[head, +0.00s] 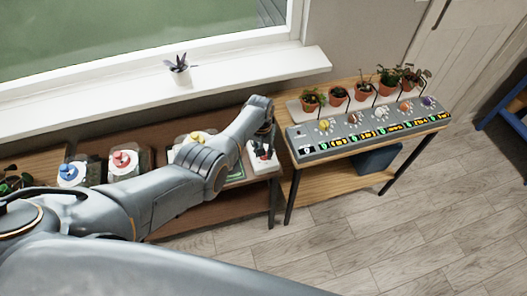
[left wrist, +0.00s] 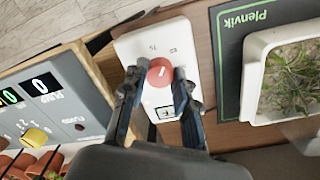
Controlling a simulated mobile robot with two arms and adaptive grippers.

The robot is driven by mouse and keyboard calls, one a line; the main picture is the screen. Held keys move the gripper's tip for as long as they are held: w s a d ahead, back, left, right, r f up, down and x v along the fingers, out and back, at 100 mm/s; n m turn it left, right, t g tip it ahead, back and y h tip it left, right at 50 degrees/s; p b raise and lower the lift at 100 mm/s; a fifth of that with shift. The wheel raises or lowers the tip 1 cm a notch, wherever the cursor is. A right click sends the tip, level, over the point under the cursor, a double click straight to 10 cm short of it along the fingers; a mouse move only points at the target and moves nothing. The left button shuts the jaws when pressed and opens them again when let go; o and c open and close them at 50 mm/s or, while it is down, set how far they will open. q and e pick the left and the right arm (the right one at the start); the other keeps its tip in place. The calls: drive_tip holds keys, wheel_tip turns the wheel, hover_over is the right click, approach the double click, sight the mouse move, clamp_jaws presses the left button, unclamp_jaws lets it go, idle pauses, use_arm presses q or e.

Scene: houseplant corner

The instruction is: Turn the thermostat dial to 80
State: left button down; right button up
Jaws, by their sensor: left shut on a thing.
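The thermostat is a small white box (left wrist: 152,40) with a round red dial (left wrist: 159,67) in the left wrist view. In the head view the white box (head: 258,168) sits at the right end of the low brown bench. My left gripper (head: 263,148) is over it, and in the left wrist view its two dark fingers (left wrist: 158,76) are shut on the red dial, one on each side. A small display (left wrist: 166,112) on the box is partly hidden by the fingers, and its reading is too small to tell. My right gripper is not in view.
A grey panel (head: 370,132) with coloured knobs and lit displays stands close by on a wooden table (head: 300,180), with potted plants (head: 339,95) behind. A dark Plenvik mat (left wrist: 233,60) with a white planter (left wrist: 258,75) lies beside the thermostat. The floor (head: 400,240) is clear.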

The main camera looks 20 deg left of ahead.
use_arm(q)
drive_tip(key=shift+m, duration=1.3)
drive_tip(key=c, duration=1)
unclamp_jaws()
drive_tip(key=r, duration=1.2)
drive_tip(key=shift+w+a, duration=0.1)
drive_tip(key=shift+a, duration=0.2)
